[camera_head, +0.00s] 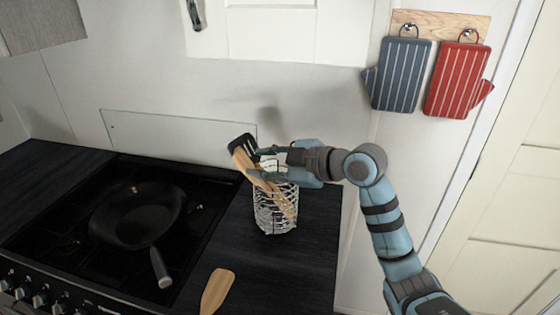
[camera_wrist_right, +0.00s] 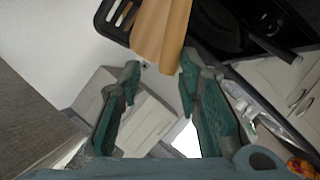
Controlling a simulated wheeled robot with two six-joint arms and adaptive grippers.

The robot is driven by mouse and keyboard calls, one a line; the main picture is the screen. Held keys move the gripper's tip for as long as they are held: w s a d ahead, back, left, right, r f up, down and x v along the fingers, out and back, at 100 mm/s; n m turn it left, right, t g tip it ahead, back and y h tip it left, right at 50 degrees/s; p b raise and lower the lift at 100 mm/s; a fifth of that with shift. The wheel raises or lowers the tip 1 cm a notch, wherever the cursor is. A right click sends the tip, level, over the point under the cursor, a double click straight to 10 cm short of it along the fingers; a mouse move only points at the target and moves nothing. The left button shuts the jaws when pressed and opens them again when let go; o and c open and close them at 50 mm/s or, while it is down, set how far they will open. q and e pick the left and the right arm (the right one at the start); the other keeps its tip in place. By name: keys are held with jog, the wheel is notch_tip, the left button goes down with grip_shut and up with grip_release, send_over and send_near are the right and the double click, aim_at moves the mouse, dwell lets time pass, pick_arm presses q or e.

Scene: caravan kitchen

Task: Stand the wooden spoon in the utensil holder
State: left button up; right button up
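The utensil holder (camera_head: 275,217), a white wire basket, stands upright on the dark counter right of the hob. Wooden utensils (camera_head: 245,162) lean in it, their broad ends up and to the left; I cannot tell which is the wooden spoon. A black slotted turner (camera_head: 241,142) is beside them. My right gripper (camera_head: 268,160) is at the holder's top, close to these utensils. In the right wrist view its fingers (camera_wrist_right: 160,68) are apart, with nothing clearly between them; wooden utensil ends (camera_wrist_right: 160,35) and the black turner (camera_wrist_right: 117,18) show beyond the fingertips. My left gripper is out of view.
Another wooden utensil with a flat head (camera_head: 217,291) lies at the counter's front, cut off by the picture edge. A black frying pan (camera_head: 137,214) sits on the hob (camera_head: 60,223). A glass panel (camera_head: 175,128) stands behind. Oven mitts (camera_head: 398,75) hang on the wall.

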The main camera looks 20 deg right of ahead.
jog(key=v, duration=1.1)
jog(key=shift+s+d, duration=0.25)
jog(key=shift+d+r, duration=0.1)
